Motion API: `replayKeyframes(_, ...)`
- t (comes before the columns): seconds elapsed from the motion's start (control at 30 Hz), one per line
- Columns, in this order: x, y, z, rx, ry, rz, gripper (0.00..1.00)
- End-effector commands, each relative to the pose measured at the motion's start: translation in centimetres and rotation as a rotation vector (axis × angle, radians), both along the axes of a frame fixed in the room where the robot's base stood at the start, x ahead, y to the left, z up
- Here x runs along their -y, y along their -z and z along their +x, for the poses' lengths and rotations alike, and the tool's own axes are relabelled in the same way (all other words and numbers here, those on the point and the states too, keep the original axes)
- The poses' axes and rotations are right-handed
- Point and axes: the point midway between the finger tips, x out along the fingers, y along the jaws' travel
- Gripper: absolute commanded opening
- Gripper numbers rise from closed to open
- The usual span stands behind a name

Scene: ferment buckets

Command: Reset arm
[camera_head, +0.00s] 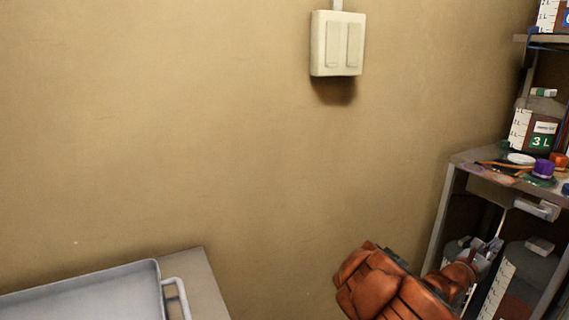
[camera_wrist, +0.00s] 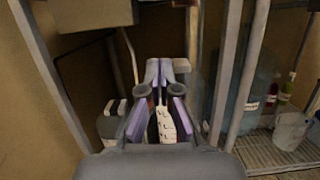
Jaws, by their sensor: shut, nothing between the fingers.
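My orange arm reaches in from the lower right of the head view. My gripper (camera_head: 487,248) is in front of the shelf unit (camera_head: 462,158), below the level of its cluttered shelf board. In the wrist view, my gripper (camera_wrist: 166,72) has its fingertips together and holds nothing. Grey shelf posts stand on both sides of it there. A pale strip with marks like a scale shows between and behind the fingers.
Buckets stand low in the unit, partly hidden by my arm. A purple cap (camera_head: 543,168) lies on the shelf. A grey tray (camera_head: 85,290) is at lower left. A large clear bottle (camera_wrist: 258,95), small bottles and a clear cup (camera_wrist: 291,130) show in the wrist view.

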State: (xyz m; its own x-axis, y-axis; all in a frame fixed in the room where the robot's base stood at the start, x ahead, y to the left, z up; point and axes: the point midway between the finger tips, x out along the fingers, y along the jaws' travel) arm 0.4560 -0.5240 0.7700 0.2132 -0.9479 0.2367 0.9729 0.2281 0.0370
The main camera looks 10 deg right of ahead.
Motion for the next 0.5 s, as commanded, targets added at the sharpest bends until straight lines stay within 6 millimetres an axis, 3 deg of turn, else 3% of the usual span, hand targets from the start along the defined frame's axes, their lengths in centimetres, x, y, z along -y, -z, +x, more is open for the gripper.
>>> replayKeyframes(0.17,-0.9,-4.7,-2.6,0.139,0.085,-0.031,0.0)
replayKeyframes(0.3,-2.8,-9.5,-7.0,0.345,0.207,-0.044,0.0)
replayKeyframes(0.5,-6.6,-12.5,-13.8,0.638,0.388,0.005,0.0)
